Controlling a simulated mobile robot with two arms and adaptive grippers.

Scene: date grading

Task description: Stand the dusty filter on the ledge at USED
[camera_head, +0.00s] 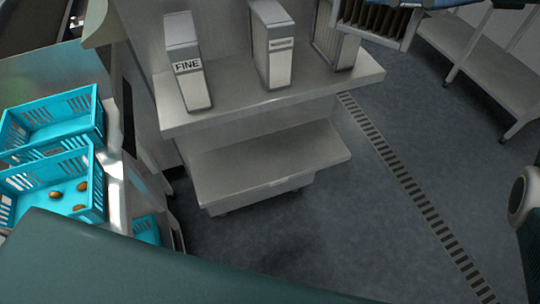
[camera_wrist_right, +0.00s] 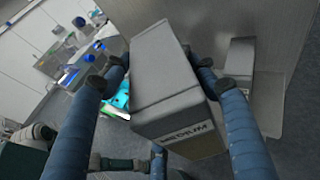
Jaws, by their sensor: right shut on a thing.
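My right gripper (camera_wrist_right: 160,75) is shut on a grey box-shaped filter (camera_wrist_right: 165,85) with a MEDIUM label, upside down in the wrist view. In the head view a filter with dark brownish pleats (camera_head: 378,18) is at the top edge, off the right end of the ledge (camera_head: 235,110); a bit of blue above it looks like my right gripper. Its top is cut off. No USED mark is readable.
On the ledge stand a filter marked FINE (camera_head: 190,75), a filter with an unreadable label (camera_head: 270,45) and a third pale filter (camera_head: 330,45), partly hidden. Bare ledge shows between them. A lower shelf (camera_head: 265,165) is empty. Blue crates (camera_head: 50,185) stand at left.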

